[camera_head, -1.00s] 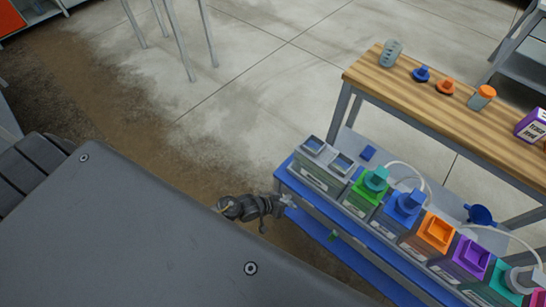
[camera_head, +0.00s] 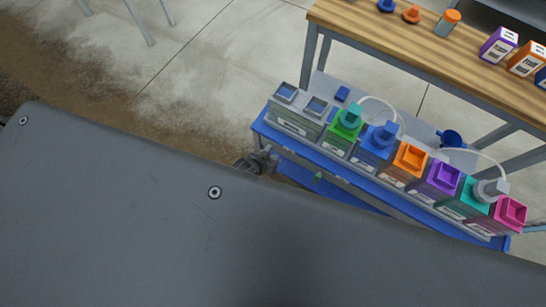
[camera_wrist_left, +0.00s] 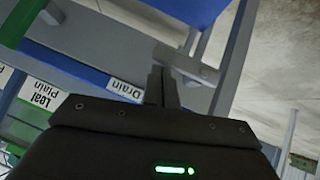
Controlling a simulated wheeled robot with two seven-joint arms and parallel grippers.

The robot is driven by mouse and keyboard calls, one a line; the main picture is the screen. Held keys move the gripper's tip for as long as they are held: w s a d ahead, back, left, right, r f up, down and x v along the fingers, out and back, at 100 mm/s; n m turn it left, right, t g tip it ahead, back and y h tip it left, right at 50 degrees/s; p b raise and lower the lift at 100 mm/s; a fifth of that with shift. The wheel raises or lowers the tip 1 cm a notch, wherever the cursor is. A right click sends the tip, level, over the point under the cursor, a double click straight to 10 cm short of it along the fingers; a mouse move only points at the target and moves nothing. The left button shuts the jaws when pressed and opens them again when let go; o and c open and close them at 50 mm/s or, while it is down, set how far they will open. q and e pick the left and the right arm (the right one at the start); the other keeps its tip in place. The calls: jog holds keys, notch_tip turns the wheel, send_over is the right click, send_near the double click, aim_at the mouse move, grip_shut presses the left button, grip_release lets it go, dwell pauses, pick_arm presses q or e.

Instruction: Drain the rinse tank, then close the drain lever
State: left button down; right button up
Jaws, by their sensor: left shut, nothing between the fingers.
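The grey rinse tank (camera_head: 296,122), with two square openings on top, stands at the left end of the blue-edged skid (camera_head: 350,160). My left gripper (camera_head: 264,158) is at the skid's left front corner, partly hidden. In the left wrist view its fingers (camera_wrist_left: 162,86) are shut and empty, beside a white "Drain" label (camera_wrist_left: 125,90). A grey bar (camera_wrist_left: 186,66) lies just beyond the fingertips; I cannot tell whether it is the drain lever or whether they touch. The water level is not visible. My right gripper is not in view.
Coloured containers, including a green one (camera_head: 342,130) and an orange one (camera_head: 408,160), line the skid, some with hoses. A wooden bench (camera_head: 400,42) with bottles and boxes stands behind. Concrete floor (camera_head: 215,60) is open to the left.

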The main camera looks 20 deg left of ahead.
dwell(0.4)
pick_arm(q)
jog(key=s+a+r+p, duration=0.1)
jog(key=s+r+p, duration=0.4)
jog(key=r, duration=0.6)
jog(key=shift+s+a, duration=0.25)
jog(key=shift+s, duration=0.75)
dwell(3.2)
